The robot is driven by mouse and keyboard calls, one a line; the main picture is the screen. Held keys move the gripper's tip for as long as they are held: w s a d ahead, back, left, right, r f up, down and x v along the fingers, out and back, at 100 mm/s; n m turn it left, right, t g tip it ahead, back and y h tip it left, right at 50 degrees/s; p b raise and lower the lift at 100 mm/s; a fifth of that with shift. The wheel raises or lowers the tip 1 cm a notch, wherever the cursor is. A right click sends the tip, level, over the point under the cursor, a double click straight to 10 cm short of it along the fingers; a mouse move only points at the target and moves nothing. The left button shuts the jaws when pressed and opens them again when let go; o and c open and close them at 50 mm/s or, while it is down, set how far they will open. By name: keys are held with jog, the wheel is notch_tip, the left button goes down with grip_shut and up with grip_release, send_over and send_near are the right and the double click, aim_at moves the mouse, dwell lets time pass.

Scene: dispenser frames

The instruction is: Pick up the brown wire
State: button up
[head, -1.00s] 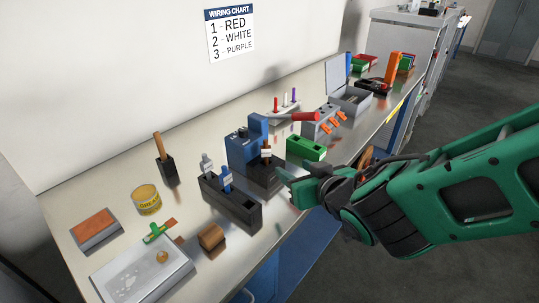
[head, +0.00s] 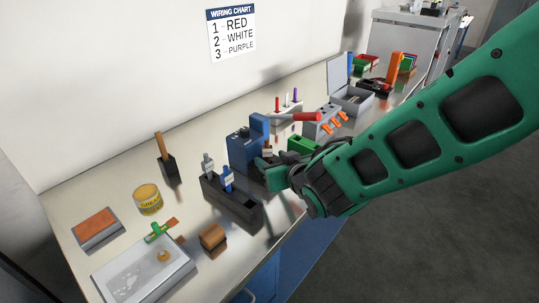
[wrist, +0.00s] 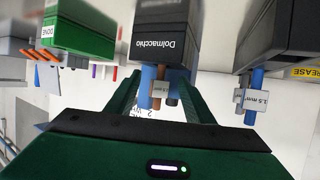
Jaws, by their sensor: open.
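The brown wire (wrist: 158,74) stands at the dark base marked Dolmacchio (wrist: 160,42) in the wrist view, with a pale label around it. In the head view its top (head: 267,151) shows just behind my gripper, in front of the blue machine (head: 241,149); the lower part is hidden. My gripper (wrist: 157,98) is open. Its two fingers lie on either side of the brown wire in the wrist view; I see no contact. In the head view my gripper (head: 276,176) is low over the bench, beside the machine.
A green box (head: 303,146) is close on the right, marked DONE in the wrist view. The red lever (head: 294,117) sticks out above. Grease tin (head: 148,198) stands farther left.

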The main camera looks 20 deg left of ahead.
jog(key=shift+w+a+f, duration=0.25)
jog(key=shift+w+a, duration=0.1)
jog(key=shift+w, duration=0.05)
grip_shut()
jog(key=shift+r, duration=0.1)
